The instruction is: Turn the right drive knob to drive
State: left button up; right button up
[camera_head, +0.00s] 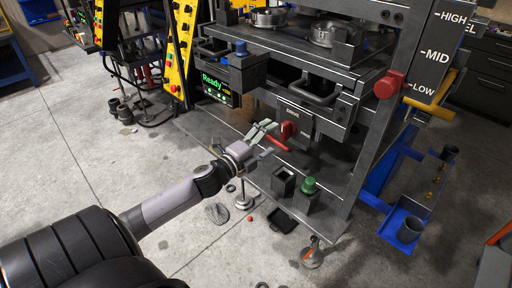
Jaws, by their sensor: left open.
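The drive knob (288,130) is red and sits on a dark box with a small white label on the front of the press. My left gripper (268,139) is open just to the left of this knob, its fingers pointing towards it. I cannot tell whether the fingers touch the knob. A red bar (277,143) shows by the fingertips, and I cannot tell what it belongs to. The label is too small to read surely. My right gripper is not in view.
A display (216,86) reading "Ready" is left of the knob. A green button (309,186) stands on the low platform below. A red knob (390,85) and yellow handle (432,108) are at the right by the HIGH, MID, LOW scale. The floor at left is mostly clear.

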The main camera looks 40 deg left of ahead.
pick_arm(q)
jog(key=s, duration=0.5)
jog(key=shift+s+a, duration=0.2)
jog(key=shift+s, duration=0.1)
jog(key=s+a+f+n+g+y, duration=0.1)
jog(key=s+f+n+g, duration=0.15)
jog(key=f, duration=0.95)
jog(key=s+a+f+n+g+y, duration=0.15)
jog(key=s+f+n, duration=0.25)
jog(key=f, duration=0.7)
jog(key=s+a+f+n+g+y, duration=0.1)
jog(key=s+f+n+g, duration=0.25)
jog(key=f, duration=0.85)
jog(key=s+d+f+n+g, duration=0.25)
jog(key=s+d+f, duration=0.25)
jog(key=s+f, duration=0.35)
jog(key=s+d+f+n+g, duration=0.2)
jog(key=s+d+f+g, duration=0.15)
jog(key=s+f, duration=0.5)
jog(key=s+d+f+n+g+h, duration=0.1)
jog(key=s+d+f, duration=0.3)
jog(key=s, duration=0.3)
jog(key=s+d+f+n+g+h, duration=0.1)
jog(key=s+d+f+g, duration=0.1)
jog(key=s+d+f, duration=0.2)
jog(key=s+d+b, duration=0.1)
jog(key=s+d, duration=0.2)
jog(key=shift+s, duration=0.35)
jog(key=shift+g, duration=0.25)
